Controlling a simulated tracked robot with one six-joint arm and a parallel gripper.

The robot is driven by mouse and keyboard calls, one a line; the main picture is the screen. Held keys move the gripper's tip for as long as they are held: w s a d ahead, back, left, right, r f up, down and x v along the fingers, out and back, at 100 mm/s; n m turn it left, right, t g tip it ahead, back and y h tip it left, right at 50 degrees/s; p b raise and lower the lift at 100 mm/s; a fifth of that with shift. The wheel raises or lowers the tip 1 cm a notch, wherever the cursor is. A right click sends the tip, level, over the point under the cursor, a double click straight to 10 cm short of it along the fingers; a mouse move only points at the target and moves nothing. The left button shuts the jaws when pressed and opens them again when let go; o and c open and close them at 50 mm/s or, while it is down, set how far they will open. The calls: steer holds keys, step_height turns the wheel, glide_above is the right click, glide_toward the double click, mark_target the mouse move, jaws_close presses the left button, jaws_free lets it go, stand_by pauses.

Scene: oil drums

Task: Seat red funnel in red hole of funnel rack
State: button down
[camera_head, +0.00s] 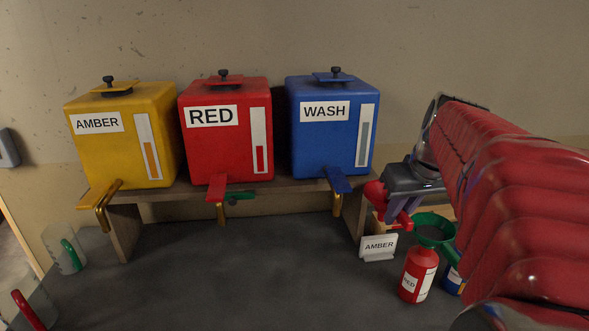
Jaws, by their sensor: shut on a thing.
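My gripper (397,211) reaches in from the right, past the blue tank's right side. It is shut on the red funnel (375,194), whose red parts show beside and below the jaws. The funnel is held above the counter, and much of it is hidden by the gripper. A light wooden edge (444,211), which may be the funnel rack, shows behind a green funnel (433,229). My arm covers most of that area. I cannot see the red hole, or whether the red funnel touches the rack.
Amber (150,160), red (190,160) and blue wash (300,150) tanks stand on a wooden shelf (125,232). An AMBER sign (378,254), a red bottle (413,290) and a partly hidden blue bottle (452,282) stand below my gripper. The middle counter is clear. Handled containers stand far left.

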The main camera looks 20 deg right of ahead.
steer(key=shift+s+d, duration=0.1)
steer(key=shift+d, duration=0.05)
steer(key=w+d+f+n, duration=0.1)
steer(key=w+d+f, duration=0.1)
steer(key=w+d, duration=0.2)
steer(key=w+d+f, duration=0.3)
steer(key=w+d, duration=0.1)
steer(key=d, duration=0.4)
steer(key=w+d+f+n+y, duration=0.1)
steer(key=w+d+f, duration=0.1)
steer(key=w+d, duration=0.2)
steer(key=shift+w+d+f+n, duration=0.2)
steer(key=shift+d+f+n, duration=0.1)
steer(key=shift+d, duration=0.95)
steer(key=shift+f, duration=0.15)
steer(key=shift+f, duration=2.25)
